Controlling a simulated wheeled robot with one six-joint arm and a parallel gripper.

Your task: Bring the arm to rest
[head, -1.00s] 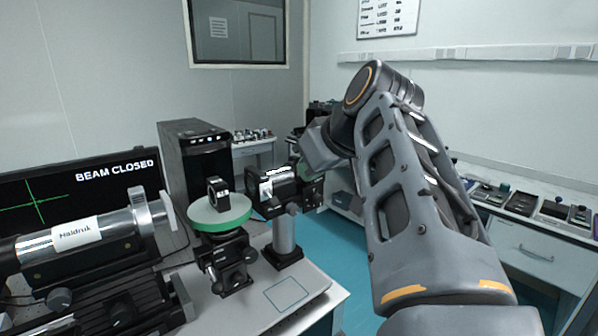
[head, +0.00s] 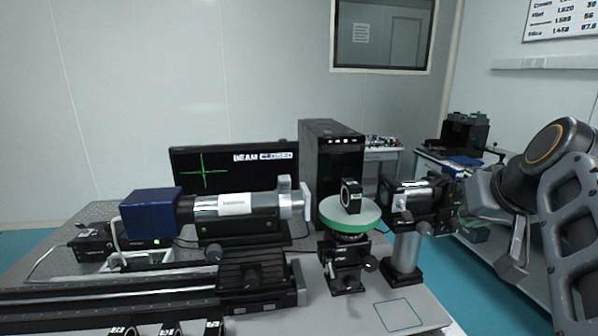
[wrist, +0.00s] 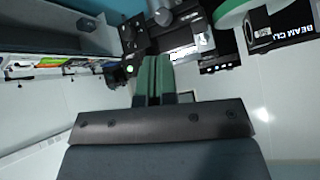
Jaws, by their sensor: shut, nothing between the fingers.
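My arm (head: 570,220) is folded at the right edge of the head view, beside the optical table. My gripper shows in the wrist view, its two green fingers (wrist: 153,75) together and empty. The fingers look apart from both, though the depth is hard to judge. In the head view the fingertips cannot be clearly made out.
The optical table holds a laser tube with a blue end (head: 151,213), the green round stage (head: 350,222) with a black ring mount, and a black device on a post (head: 407,252). A monitor (head: 225,168) reads BEAM CLOSED. A black computer tower (head: 330,160) stands behind. Blue floor shows at right.

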